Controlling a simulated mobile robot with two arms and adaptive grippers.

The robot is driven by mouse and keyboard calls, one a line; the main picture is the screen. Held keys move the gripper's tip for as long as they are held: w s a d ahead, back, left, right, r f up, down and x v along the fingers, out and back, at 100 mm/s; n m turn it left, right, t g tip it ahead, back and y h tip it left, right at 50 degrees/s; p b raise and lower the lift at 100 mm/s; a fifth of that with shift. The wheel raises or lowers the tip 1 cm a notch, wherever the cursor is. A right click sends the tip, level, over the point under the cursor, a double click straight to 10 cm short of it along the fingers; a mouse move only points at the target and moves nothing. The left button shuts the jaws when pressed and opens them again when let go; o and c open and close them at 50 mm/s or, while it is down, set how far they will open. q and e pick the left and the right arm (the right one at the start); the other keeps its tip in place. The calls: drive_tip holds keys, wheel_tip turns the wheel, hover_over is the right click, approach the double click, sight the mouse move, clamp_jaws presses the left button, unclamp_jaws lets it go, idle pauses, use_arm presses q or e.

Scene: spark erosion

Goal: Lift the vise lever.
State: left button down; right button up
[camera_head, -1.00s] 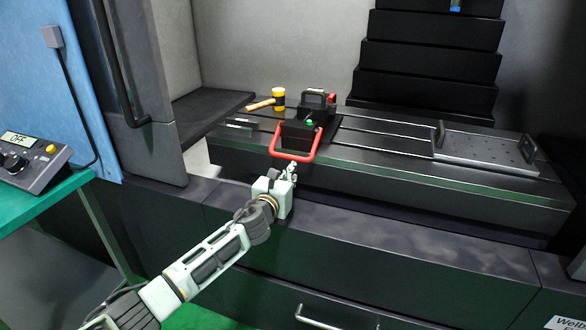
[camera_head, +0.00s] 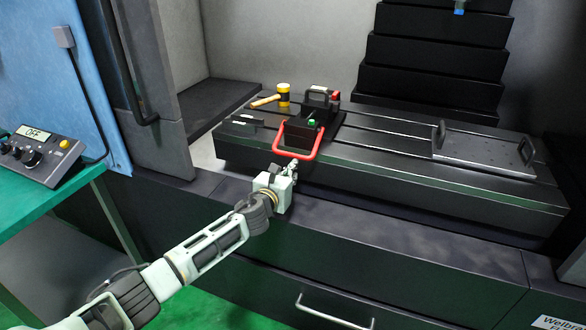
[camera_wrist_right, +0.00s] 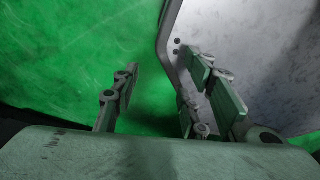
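The vise (camera_head: 321,104) stands on the machine bed, with a dark body and a small green part. Its lever, a red U-shaped handle (camera_head: 296,155), sticks out toward me over the bed's front edge and hangs low. My left gripper (camera_head: 292,169) is just below and in front of the lever's near bar. At this size I cannot tell whether its fingers touch the bar or how far they are apart. My right gripper (camera_wrist_right: 163,92) shows in the right wrist view, with its fingers apart and nothing between them.
A yellow-headed hammer (camera_head: 283,94) lies left of the vise. A plate with two handles (camera_head: 484,150) is on the bed's right side. A control box (camera_head: 40,155) reading OFF stands on the green table (camera_head: 60,205) at left. A grey panel (camera_wrist_right: 255,60) is beside my right gripper.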

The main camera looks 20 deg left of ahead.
wheel_tip(320, 180, up, 15)
drive_tip(key=s+d+p, duration=0.1)
drive_tip(key=s+p, duration=0.1)
drive_tip(key=p, duration=1.3)
idle(1.2)
